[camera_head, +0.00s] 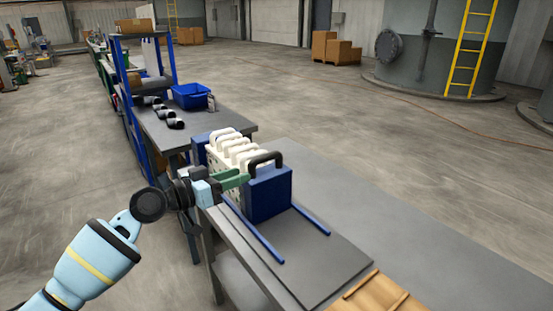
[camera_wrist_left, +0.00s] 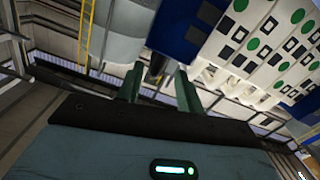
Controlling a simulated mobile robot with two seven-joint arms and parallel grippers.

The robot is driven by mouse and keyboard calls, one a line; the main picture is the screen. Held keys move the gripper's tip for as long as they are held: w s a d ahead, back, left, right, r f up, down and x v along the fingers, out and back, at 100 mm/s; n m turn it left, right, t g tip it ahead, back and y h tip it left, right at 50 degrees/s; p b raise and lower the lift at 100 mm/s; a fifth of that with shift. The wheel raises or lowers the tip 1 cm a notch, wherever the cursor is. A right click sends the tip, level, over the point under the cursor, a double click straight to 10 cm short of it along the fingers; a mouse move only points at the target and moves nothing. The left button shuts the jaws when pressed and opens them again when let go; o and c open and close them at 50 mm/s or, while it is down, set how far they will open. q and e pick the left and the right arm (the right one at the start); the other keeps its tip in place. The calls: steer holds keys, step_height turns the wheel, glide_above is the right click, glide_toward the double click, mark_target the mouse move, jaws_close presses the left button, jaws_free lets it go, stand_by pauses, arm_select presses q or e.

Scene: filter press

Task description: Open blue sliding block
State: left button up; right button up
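The blue sliding block (camera_head: 268,193) stands upright on two blue rails at the front of a row of white plates (camera_head: 226,158). It has a black arched handle (camera_head: 265,158) on top. My left gripper (camera_head: 236,178) is beside the block and plates, its green fingertips close to the block's upper left edge. In the left wrist view the fingers (camera_wrist_left: 158,86) are apart. A dark bar shows between or beyond them; I cannot tell whether they touch it. The blue block (camera_wrist_left: 186,32) and the plates (camera_wrist_left: 250,50) show there at upper right. My right gripper is out of view.
The blue rails (camera_head: 253,234) run toward the front over a clear grey tabletop (camera_head: 315,262). A wooden tray (camera_head: 375,294) sits at the front edge. Behind the press, a table holds a blue bin (camera_head: 190,96) and black pipe pieces (camera_head: 172,121).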

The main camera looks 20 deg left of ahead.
mark_target(250, 163)
arm_select(q)
steer(key=shift+w+d+r, duration=0.1)
steer(key=shift+w+r, duration=0.1)
steer(key=shift+r, duration=0.35)
steer(key=shift+w+d+r, duration=0.1)
steer(key=shift+w+r, duration=0.05)
steer(key=shift+r, duration=0.35)
steer(key=shift+w+d, duration=0.4)
steer(key=shift+w, duration=0.15)
steer(key=x, duration=0.6)
steer(key=shift+w+d+p, duration=0.25)
steer(key=shift+w+p, duration=0.05)
jaws_close()
steer(key=shift+f, duration=0.1)
